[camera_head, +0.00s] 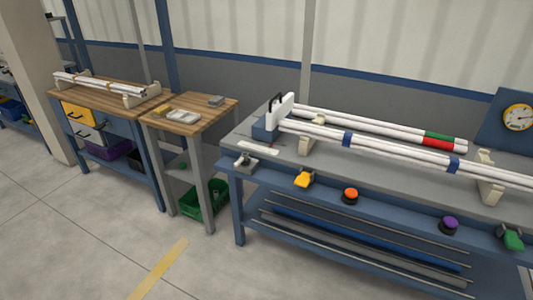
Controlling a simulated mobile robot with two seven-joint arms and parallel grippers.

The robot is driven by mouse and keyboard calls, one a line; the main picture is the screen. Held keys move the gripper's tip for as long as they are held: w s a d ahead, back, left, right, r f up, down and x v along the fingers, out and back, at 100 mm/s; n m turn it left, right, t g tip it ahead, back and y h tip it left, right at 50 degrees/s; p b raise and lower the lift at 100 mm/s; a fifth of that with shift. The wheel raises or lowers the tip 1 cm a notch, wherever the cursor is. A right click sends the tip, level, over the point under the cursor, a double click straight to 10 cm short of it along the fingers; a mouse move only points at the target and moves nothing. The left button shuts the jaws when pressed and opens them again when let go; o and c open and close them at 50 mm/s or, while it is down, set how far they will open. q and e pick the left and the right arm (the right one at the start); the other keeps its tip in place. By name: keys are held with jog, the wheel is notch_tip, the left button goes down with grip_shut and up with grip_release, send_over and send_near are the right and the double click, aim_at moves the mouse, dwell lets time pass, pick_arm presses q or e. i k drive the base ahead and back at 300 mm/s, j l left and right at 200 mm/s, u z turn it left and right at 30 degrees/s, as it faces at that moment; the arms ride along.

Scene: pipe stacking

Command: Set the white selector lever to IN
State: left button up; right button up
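Neither of my grippers shows in the head view.
Along the same rail are a yellow handle (304,179), an orange button (350,193), a purple button (449,223) and a green handle (512,238). White pipes (385,149) lie on supports above. A wooden table (202,122) stands left; the front floor is clear.

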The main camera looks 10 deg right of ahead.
aim_at(245, 155)
jog(key=i+j+u, duration=0.15)
jog(key=i, duration=0.55)
jog(key=i+j+u, duration=0.2)
jog(key=i, duration=0.45)
